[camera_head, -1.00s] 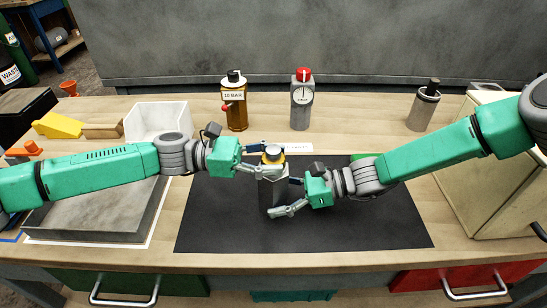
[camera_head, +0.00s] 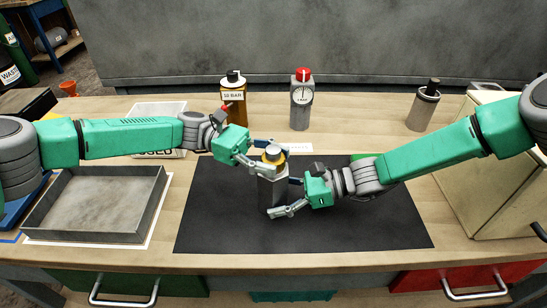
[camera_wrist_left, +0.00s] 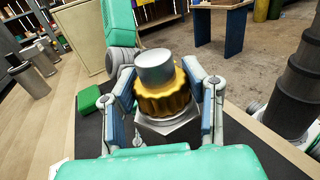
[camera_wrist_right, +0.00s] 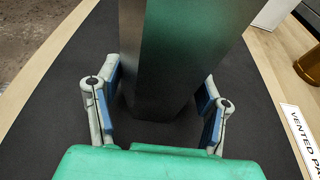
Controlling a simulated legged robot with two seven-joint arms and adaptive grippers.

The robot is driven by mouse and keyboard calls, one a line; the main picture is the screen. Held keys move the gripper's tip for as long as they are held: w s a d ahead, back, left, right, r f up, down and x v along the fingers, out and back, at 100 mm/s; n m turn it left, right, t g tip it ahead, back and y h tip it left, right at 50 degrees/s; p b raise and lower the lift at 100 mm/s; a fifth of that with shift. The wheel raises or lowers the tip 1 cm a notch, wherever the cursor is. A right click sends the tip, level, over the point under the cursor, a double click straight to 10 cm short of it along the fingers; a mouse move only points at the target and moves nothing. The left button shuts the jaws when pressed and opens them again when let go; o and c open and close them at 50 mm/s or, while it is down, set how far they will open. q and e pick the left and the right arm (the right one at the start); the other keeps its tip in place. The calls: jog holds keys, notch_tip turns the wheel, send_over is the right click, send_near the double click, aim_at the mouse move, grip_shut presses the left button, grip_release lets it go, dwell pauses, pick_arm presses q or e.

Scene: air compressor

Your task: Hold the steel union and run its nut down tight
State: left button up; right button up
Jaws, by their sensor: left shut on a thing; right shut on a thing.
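The steel union (camera_head: 267,190) stands upright on the black mat (camera_head: 370,215). Its brass-coloured nut (camera_head: 272,159) sits at the top, with a round steel end above it. My left gripper (camera_head: 272,160) is shut on the nut from the left. The left wrist view shows the ribbed nut (camera_wrist_left: 162,98) between the two fingers. My right gripper (camera_head: 284,196) is shut on the union body lower down, from the right. In the right wrist view the dark steel body (camera_wrist_right: 165,60) stands between the fingers. The nut's underside is hidden.
A grey tray (camera_head: 85,205) lies at the left. An amber bottle (camera_head: 237,108), a grey red-capped bottle (camera_head: 301,108) and a grey cylinder (camera_head: 424,108) stand behind. A beige cabinet (camera_head: 480,185) is at the right.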

pick_arm(q)
jog(key=shift+w+r, duration=0.15)
pick_arm(e)
jog(key=shift+s, duration=0.1)
pick_arm(q)
jog(key=o, duration=1.2)
jog(key=shift+c, duration=0.2)
jog(key=shift+o, duration=0.3)
jog(key=v, duration=1.2)
pick_arm(e)
jog(key=o, duration=1.1)
